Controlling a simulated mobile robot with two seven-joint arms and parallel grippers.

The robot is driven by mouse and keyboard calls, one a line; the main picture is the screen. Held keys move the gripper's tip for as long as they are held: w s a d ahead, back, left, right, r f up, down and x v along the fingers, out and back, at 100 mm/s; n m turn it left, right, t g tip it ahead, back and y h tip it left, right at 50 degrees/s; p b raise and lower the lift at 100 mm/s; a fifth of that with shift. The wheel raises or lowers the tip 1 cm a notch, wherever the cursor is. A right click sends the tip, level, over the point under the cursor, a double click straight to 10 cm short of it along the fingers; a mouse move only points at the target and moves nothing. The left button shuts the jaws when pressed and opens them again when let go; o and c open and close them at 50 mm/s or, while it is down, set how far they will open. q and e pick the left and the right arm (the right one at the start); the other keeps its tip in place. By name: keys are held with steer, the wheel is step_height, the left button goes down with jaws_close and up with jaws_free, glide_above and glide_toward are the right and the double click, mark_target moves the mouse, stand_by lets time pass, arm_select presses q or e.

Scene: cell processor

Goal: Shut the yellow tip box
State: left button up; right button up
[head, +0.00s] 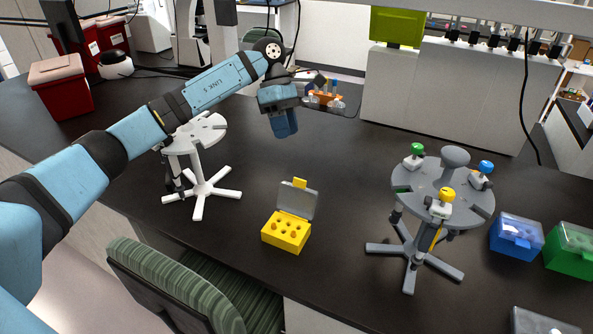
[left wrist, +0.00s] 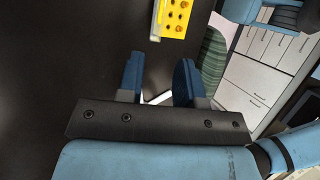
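The yellow tip box (head: 285,232) stands on the dark bench near its front edge, in the middle of the head view. Its grey translucent lid (head: 298,200) is up, with a yellow tab at the top. Several tips or holes show in its top face. The box also shows at the top of the left wrist view (left wrist: 177,20), partly cut off. My left gripper (head: 284,122) is above the bench, behind the box and apart from it. In the left wrist view its two blue fingers (left wrist: 160,78) are spread with nothing between them. My right gripper is not in view.
A grey pipette stand (head: 415,190) stands right of the box, and a white stand (head: 205,135) left of it. Blue (head: 516,240) and green (head: 570,252) boxes are at the far right. A striped green chair (head: 185,280) is in front. Bench around the box is clear.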

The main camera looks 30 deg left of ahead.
mark_target(297, 178)
arm_select(q)
steer(key=p+x, duration=0.1)
steer(key=x, duration=1)
steer(key=shift+d+f, duration=0.2)
steer(key=shift+c, duration=0.5)
